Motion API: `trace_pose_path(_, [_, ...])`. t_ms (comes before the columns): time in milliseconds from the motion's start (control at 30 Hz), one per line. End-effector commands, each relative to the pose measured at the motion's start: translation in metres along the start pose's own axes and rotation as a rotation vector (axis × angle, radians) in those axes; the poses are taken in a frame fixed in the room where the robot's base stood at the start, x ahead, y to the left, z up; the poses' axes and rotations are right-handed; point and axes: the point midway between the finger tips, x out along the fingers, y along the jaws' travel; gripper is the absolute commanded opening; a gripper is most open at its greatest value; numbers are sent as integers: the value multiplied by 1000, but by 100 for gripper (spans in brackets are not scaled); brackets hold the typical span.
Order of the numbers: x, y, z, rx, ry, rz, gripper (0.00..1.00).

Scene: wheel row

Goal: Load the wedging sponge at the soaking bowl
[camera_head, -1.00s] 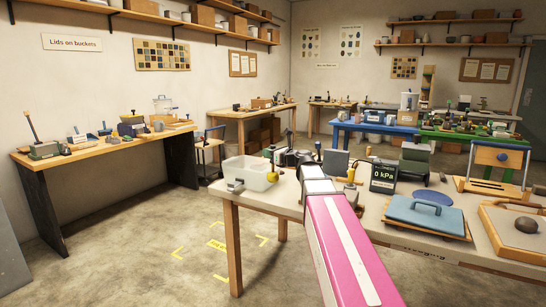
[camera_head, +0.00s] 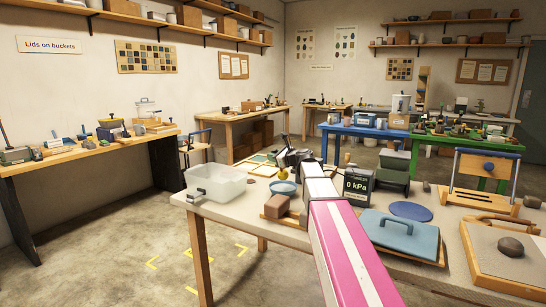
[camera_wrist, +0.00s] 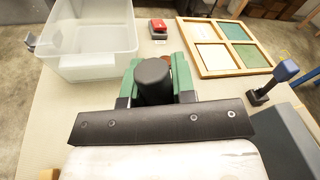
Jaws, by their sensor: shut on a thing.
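My gripper (camera_head: 284,161) is at the near table, just above a small blue bowl (camera_head: 284,188). In the wrist view its green fingers (camera_wrist: 155,82) are closed around an upright black cylindrical handle (camera_wrist: 154,72). A small yellow part, seemingly the sponge (camera_head: 283,174), shows below the gripper at the bowl in the head view. Whether it touches the bowl or hangs over it I cannot tell. In the wrist view the bowl and the sponge are hidden beneath the gripper.
A clear plastic tub (camera_head: 216,183) stands left of the bowl, at the table's corner. A brown block (camera_head: 276,206) lies in front of it. A 0 kPa display (camera_head: 357,190) and a blue lidded board (camera_head: 400,238) stand right. A wooden panelled frame (camera_wrist: 226,46) lies beyond the gripper.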

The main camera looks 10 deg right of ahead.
Motion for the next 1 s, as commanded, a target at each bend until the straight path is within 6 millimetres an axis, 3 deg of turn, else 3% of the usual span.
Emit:
trace_pose_path(600, [6, 16, -47, 0, 0, 0, 1])
trace_pose_path(1000, [6, 19, -55, -1, 0, 0, 1])
